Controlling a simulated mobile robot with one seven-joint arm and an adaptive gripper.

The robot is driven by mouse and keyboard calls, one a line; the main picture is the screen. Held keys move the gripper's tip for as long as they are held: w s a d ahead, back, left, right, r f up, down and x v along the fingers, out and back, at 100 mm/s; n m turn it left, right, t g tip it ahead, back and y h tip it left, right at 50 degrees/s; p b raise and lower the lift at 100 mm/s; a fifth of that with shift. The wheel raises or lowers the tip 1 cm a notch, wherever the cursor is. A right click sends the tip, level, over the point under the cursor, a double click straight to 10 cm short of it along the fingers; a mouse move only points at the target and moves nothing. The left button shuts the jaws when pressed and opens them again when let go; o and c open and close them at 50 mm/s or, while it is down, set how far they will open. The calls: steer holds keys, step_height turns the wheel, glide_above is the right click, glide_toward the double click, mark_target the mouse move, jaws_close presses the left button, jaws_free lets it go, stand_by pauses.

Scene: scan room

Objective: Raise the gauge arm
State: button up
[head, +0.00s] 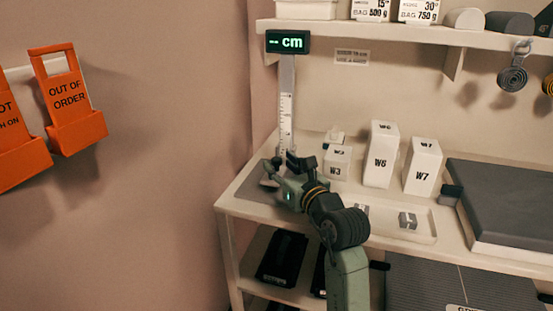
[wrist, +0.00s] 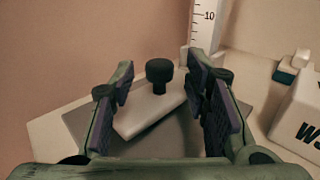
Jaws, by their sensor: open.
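The height gauge has a white scale column (head: 286,112) at the left end of the bench, and its display (head: 287,42) reads "-- cm". The column's lower part also shows in the wrist view (wrist: 204,28). The gauge arm (wrist: 150,112) is a pale flat bar low by the column's foot, with a black round knob (wrist: 159,71) on top. My gripper (wrist: 160,86) is open, its fingers on either side of the knob and bar with gaps to the knob. In the head view my gripper (head: 284,168) hides most of the gauge arm.
A shallow tray (head: 420,232) lies in front, and a grey plate (head: 505,200) is further right. A shelf (head: 400,35) hangs above. Orange signs (head: 75,105) hang on the left wall.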

steer(key=shift+x, duration=1.3)
steer(key=shift+c, duration=0.3)
jaws_close()
